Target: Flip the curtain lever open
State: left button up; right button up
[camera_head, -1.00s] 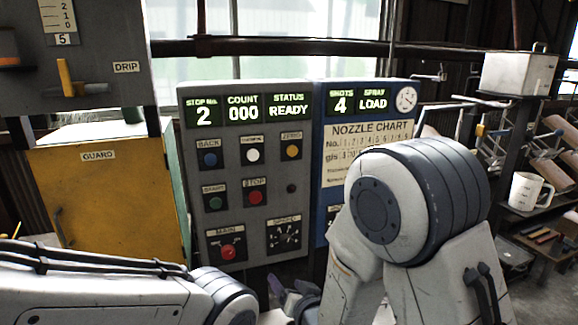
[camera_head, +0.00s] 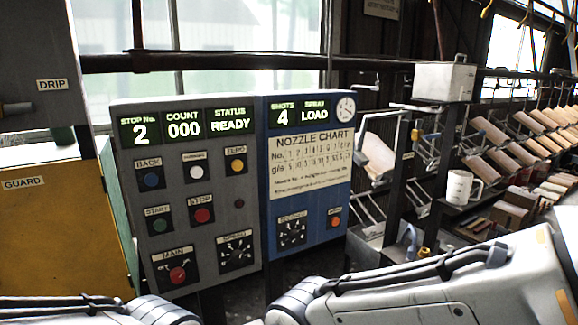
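I cannot identify a curtain lever in this view. The grey control panel (camera_head: 205,245) faces me, with a display reading stop 2, count 000, status READY. It carries several buttons, a red MAIN switch (camera_head: 177,274) and a SPEED dial (camera_head: 236,252). The blue panel (camera_head: 335,208) beside it shows 4 shots, spray LOAD, a nozzle chart and a SECONDS dial (camera_head: 292,231). My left arm shows at the lower left and my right arm at the lower right. Neither gripper is in view.
A yellow GUARD cabinet (camera_head: 40,235) and a grey DRIP panel (camera_head: 35,60) stand at the left. At the right, a white mug (camera_head: 459,187) and a metal box (camera_head: 444,82) stand near racks of wooden pieces (camera_head: 505,160).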

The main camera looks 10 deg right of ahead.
aim_at(482, 132)
jog(key=z, duration=1.55)
jog(key=i, duration=2.55)
jog(key=u, duration=0.3)
